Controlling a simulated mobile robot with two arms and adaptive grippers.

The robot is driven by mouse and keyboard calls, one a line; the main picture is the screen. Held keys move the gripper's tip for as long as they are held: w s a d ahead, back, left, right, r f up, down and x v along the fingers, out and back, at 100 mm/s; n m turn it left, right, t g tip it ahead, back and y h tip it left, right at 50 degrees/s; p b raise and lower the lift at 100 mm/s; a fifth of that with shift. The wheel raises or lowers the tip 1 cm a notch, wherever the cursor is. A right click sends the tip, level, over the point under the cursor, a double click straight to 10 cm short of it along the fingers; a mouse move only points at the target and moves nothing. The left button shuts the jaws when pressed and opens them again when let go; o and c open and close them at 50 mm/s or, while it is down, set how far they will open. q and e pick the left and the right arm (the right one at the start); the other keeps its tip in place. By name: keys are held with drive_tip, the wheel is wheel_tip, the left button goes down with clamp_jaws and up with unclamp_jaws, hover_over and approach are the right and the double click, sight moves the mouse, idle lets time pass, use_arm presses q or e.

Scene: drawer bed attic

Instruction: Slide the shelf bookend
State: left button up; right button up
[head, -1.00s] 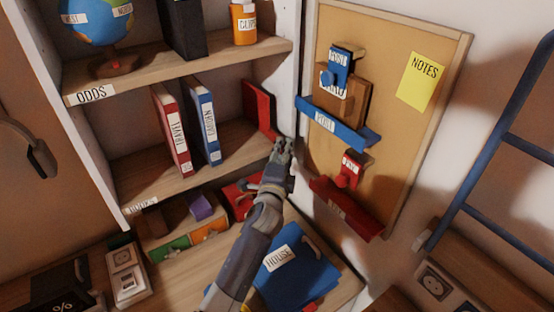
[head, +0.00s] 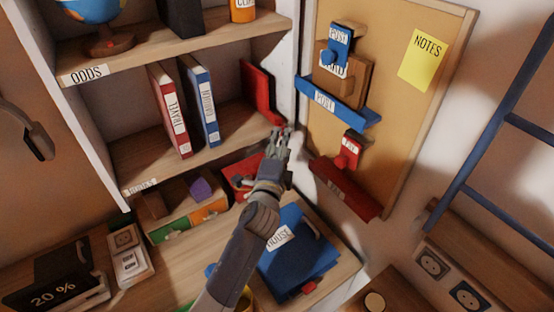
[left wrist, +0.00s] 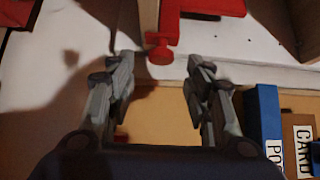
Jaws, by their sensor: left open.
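The red bookend (head: 257,88) stands at the right end of the middle shelf (head: 190,143), right of two upright books. My left gripper (head: 281,134) is at the shelf's front right corner, just below the bookend's front end. In the left wrist view, the bookend's red part (left wrist: 168,22) with a round knob shows at the top centre. My left gripper (left wrist: 160,68) is open there, its fingers either side of and below the knob, with nothing between them. My right gripper is not in view.
The red book (head: 168,108) and blue book (head: 200,100) leave open shelf before the bookend. A corkboard (head: 400,130) with a blue ledge (head: 338,104) and red ledge (head: 345,190) is close on the right. A blue house folder (head: 300,255) lies below my arm.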

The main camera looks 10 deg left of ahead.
use_arm(q)
drive_tip(key=s, duration=0.6)
drive_tip(key=shift+s, duration=0.4)
drive_tip(key=shift+r, duration=0.1)
